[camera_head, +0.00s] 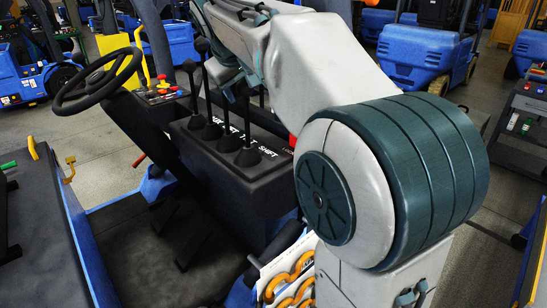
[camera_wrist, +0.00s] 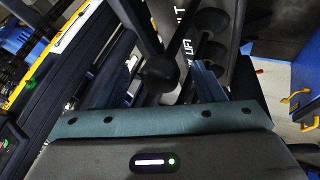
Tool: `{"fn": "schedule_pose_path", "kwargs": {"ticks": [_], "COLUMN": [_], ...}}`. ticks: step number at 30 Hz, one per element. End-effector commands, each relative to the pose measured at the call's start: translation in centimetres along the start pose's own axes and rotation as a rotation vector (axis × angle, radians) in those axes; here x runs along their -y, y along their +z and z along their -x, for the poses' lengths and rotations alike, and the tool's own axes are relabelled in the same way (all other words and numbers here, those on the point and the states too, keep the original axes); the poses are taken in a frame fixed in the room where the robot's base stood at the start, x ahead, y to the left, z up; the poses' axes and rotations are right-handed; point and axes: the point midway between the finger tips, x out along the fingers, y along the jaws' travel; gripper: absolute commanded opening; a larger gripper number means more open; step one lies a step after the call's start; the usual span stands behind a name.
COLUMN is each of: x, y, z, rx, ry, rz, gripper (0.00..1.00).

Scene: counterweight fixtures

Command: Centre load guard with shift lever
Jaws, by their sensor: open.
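In the head view, several black levers with round boots stand on a dark console. The lever nearest the "SHIFT" lettering, the likely shift lever (camera_head: 247,120), rises from its boot; its upper end is partly hidden by my arm. In the wrist view, my gripper (camera_wrist: 165,70) is open, with one finger to each side of a dark lever with a round dark part (camera_wrist: 161,73). I cannot tell whether the fingers touch it or which lever it is. The gripper's fingers are hidden in the head view. I cannot make out the load guard.
A steering wheel (camera_head: 97,83) and coloured buttons (camera_head: 163,91) lie left of the levers. The console (camera_head: 240,185) stands over a dark footwell with pedals. Orange curved parts (camera_head: 290,272) sit low beside my arm. Blue forklifts (camera_head: 425,55) and a dark cart (camera_head: 522,120) stand behind.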

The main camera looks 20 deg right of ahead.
Motion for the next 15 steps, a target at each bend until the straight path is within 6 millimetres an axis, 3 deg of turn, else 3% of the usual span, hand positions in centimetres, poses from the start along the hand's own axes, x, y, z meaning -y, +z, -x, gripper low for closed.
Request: {"fn": "schedule_pose_path", "kwargs": {"ticks": [15], "x": [-0.1], "y": [-0.2], "z": [7.5], "rx": [-0.002], "ry": [0.0], "rz": [0.001], "gripper": [0.62]}}
